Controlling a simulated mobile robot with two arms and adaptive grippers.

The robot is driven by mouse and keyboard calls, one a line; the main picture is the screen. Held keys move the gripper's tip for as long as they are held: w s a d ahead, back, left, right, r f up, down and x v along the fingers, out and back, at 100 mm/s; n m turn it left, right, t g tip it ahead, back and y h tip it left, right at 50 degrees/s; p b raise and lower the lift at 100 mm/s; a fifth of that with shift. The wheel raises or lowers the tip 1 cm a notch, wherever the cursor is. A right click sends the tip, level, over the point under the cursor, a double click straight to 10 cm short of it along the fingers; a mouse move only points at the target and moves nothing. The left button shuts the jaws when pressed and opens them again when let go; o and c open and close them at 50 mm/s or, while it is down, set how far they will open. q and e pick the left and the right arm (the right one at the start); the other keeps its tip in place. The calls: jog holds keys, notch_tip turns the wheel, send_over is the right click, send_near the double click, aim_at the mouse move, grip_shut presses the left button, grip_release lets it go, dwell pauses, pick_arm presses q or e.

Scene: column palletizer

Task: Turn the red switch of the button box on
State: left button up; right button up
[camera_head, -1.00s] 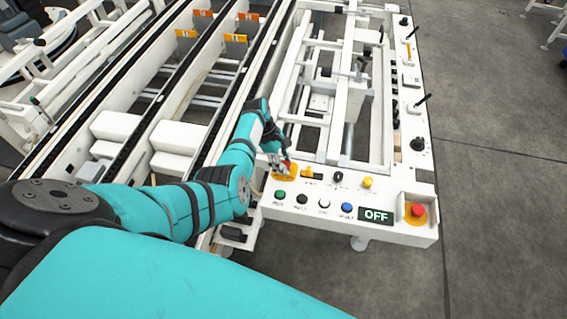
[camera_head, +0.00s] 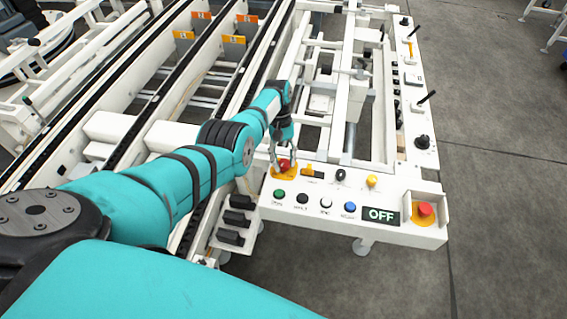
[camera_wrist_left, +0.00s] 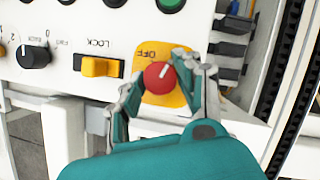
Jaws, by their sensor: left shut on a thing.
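The red switch (camera_head: 285,163) sits on a yellow plate (camera_head: 277,173) at the left end of the white button box (camera_head: 330,226). In the left wrist view the red switch (camera_wrist_left: 160,75) is a round knob with a white pointer mark, on a yellow plate (camera_wrist_left: 165,98) lettered OFF. My left gripper (camera_head: 284,164) reaches down onto it from above. Its two fingers are shut on the knob from both sides, as the left wrist view (camera_wrist_left: 158,78) also shows. The display (camera_head: 381,215) reads OFF. My right gripper is not in view.
A yellow lock switch (camera_head: 309,172) and a black knob (camera_head: 340,175) sit right of the red switch. Green (camera_head: 279,195), black, white and blue (camera_head: 349,208) buttons line the front. A red emergency button (camera_head: 425,209) is at the right corner. Conveyor rails lie to the left.

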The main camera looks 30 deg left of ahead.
pick_arm(q)
jog(key=m, duration=0.2)
jog(key=m+g+y+b, duration=0.1)
jog(key=m, duration=0.1)
jog(key=shift+d+m+y+b, duration=0.1)
jog(key=shift+m+y+b, duration=0.2)
jog(key=shift+m, duration=0.1)
dwell(0.4)
jog(key=o, duration=1.1)
jog(key=shift+o, duration=0.2)
jog(key=shift+w+r, duration=0.15)
jog(key=shift+r, duration=0.1)
jog(key=v, duration=0.7)
jog(key=shift+r, duration=0.15)
